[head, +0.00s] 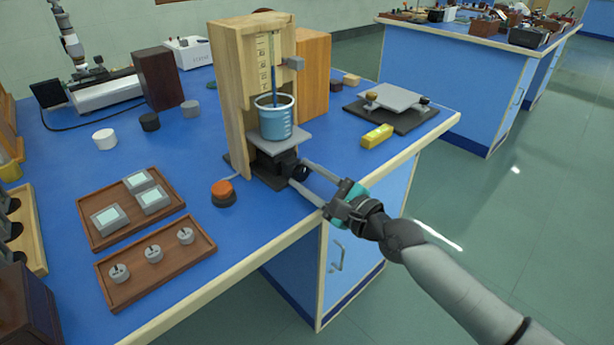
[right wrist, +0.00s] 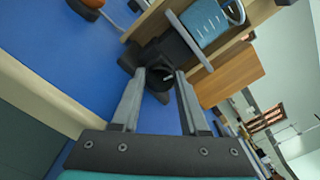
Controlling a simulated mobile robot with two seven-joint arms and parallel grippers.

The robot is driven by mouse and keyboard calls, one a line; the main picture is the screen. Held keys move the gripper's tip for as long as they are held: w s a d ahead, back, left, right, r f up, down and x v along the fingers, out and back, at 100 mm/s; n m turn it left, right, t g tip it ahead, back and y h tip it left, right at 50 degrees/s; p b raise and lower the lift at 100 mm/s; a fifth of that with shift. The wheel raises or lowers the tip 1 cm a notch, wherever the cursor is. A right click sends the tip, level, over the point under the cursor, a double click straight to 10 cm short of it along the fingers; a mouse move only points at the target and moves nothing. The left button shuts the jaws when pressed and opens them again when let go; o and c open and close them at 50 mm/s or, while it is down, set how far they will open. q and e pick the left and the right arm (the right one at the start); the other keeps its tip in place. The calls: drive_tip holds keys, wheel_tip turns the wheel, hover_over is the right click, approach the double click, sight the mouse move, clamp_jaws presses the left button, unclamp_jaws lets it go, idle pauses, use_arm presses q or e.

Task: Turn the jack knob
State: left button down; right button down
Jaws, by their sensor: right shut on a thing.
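The jack knob (head: 300,172) is a dark round knob on the front of a small black jack (head: 270,165). The jack stands inside a tall wooden frame, under a grey plate (head: 285,139) that bears a blue beaker. My right gripper (head: 300,171) reaches in from the right with its fingertips at the knob, shut on it. In the right wrist view the knob (right wrist: 160,80) sits between the two fingertips (right wrist: 160,76). My left gripper is not in view.
An orange-topped button (head: 223,192) stands left of the jack. Wooden trays (head: 165,280) with small parts lie at the front left. A yellow block (head: 377,136) and a second grey platform (head: 395,98) stand to the right. The bench's front edge runs below my right gripper.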

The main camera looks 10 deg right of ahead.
drive_tip(key=shift+c, duration=2.1)
unclamp_jaws()
drive_tip(key=shift+f, duration=0.1)
